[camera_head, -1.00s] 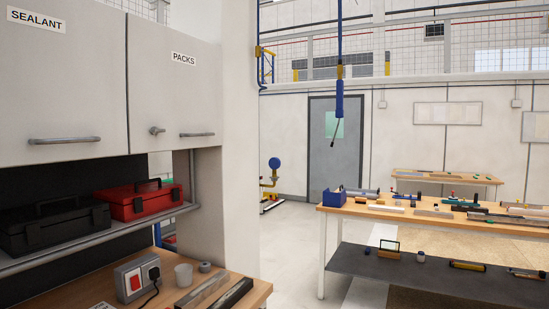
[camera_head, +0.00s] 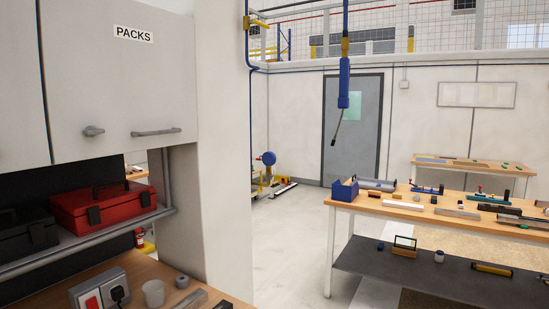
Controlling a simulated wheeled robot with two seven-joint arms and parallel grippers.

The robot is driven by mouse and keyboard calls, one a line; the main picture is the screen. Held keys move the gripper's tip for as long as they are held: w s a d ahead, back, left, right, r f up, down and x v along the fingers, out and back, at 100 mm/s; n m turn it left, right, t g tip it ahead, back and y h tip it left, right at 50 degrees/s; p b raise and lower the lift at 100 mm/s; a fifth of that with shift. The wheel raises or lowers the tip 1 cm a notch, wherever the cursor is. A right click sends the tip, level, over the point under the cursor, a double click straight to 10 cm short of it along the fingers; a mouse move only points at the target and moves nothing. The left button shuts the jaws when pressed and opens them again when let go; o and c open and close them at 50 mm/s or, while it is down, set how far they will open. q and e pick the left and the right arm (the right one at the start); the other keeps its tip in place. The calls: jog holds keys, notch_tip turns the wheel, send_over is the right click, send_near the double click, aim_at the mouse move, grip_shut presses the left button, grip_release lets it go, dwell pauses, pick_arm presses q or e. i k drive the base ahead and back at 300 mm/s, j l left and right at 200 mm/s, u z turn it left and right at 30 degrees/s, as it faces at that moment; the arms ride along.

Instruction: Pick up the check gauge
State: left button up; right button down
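I cannot pick out the check gauge; the tools in view are too small to tell apart. Several small tools and bars, among them a grey bar (camera_head: 457,213), lie on the wooden top of the workbench (camera_head: 385,211) at right. A small wood-framed item (camera_head: 404,246) stands on its dark lower shelf (camera_head: 365,262). Neither of my grippers is in view.
A near bench (camera_head: 130,272) at lower left holds a socket box (camera_head: 98,292) and a cup (camera_head: 153,292). A red case (camera_head: 103,205) sits on the shelf above, under a cabinet (camera_head: 110,85). The floor (camera_head: 285,235) between the benches is clear. A blue pendant (camera_head: 343,85) hangs overhead.

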aim_at(269, 159)
jog(key=i+l+u, duration=0.2)
jog(key=i+l, duration=1.2)
